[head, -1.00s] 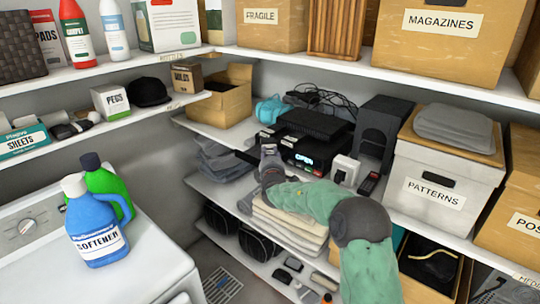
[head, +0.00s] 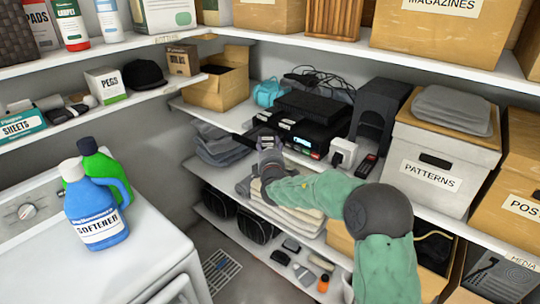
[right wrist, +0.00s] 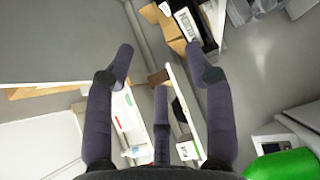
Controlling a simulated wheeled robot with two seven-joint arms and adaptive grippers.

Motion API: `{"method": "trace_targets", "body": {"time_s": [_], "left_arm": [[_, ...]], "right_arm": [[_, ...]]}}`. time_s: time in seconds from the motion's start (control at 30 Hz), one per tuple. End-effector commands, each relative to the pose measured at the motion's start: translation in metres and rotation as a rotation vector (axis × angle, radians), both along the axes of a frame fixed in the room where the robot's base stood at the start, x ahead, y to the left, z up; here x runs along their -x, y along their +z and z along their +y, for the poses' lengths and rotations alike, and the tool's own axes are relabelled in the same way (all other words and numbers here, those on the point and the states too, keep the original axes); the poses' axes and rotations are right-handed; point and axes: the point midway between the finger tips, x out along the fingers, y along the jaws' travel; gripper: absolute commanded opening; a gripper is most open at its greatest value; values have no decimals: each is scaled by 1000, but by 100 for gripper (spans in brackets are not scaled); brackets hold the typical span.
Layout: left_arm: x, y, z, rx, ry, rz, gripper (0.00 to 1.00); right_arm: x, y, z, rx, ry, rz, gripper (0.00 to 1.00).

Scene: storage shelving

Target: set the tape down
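I cannot make out any tape in either view. My right gripper (head: 268,146) reaches in from the lower right in the head view, in front of the middle shelf with the black devices. In the right wrist view my right gripper (right wrist: 158,72) has its fingers spread wide, with nothing held between them. Past the fingers lie a shelf edge and a small brown box, some way off. My left gripper is in neither view.
Black devices (head: 307,123), a white adapter (head: 343,152) and the patterns box (head: 438,165) crowd the middle shelf. Folded towels (head: 290,215) and small items (head: 303,274) lie lower. A softener bottle (head: 92,212) stands on the white washer (head: 150,250) at left.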

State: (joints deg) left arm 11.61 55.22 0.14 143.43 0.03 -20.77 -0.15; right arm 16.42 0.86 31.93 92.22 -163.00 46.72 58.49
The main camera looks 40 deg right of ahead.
Motion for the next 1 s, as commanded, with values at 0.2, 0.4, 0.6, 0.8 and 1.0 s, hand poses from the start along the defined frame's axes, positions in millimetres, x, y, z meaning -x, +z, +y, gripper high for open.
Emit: {"method": "trace_targets", "body": {"time_s": [0.2, 0.4, 0.6, 0.8, 1.0], "left_arm": [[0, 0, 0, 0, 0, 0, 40], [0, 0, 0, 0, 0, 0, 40], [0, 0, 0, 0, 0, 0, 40], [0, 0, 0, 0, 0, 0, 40], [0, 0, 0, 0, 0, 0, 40]], "right_arm": [[30, 1, 18, 1, 1, -1, 54], [46, 0, 27, 1, 1, -1, 54], [49, 0, 29, 1, 0, -1, 54], [49, -11, 30, -19, -5, 25, 54], [62, -112, 41, -208, -58, 260, 54]]}}
